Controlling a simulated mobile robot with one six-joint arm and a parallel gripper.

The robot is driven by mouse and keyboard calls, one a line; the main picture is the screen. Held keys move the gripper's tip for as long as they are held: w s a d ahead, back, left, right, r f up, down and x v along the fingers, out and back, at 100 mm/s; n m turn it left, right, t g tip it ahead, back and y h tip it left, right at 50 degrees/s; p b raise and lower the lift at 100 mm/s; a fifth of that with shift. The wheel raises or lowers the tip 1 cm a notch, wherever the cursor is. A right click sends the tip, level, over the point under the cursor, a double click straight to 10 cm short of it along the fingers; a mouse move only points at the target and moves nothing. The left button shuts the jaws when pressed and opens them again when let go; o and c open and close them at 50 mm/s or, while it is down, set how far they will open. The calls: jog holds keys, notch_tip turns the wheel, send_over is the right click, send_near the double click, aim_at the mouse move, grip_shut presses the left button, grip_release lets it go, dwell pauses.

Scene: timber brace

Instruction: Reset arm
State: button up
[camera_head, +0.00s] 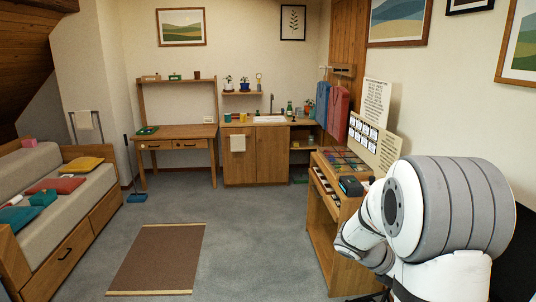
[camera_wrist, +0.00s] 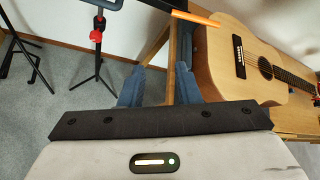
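My arm (camera_head: 440,220) is folded at the right of the head view, with its large white and grey joint close to the camera. My gripper does not show clearly there. In the wrist view, my gripper (camera_wrist: 158,84) has two blue-grey fingers standing apart beyond the dark mounting bar. The gap between them holds nothing; floor and a wooden edge show through it.
In the wrist view, a guitar (camera_wrist: 235,55) lies right of the fingers, and black stands (camera_wrist: 97,50) are at left. In the head view, a wooden cabinet (camera_head: 325,215) stands beside my arm. A brown rug (camera_head: 158,258) lies on open floor; a sofa (camera_head: 60,220) is left.

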jog(key=s+a+r+m+t+y, duration=0.2)
jog(key=s+a+m+y, duration=0.3)
jog(key=s+a+m, duration=0.3)
jog(key=s+a+r+m+t+y, duration=0.2)
jog(key=s+a+m+y, duration=0.3)
jog(key=a+m, duration=0.8)
jog(key=shift+s+r+m+y, duration=0.45)
jog(key=shift+s+m, duration=0.65)
jog(key=shift+s, duration=0.5)
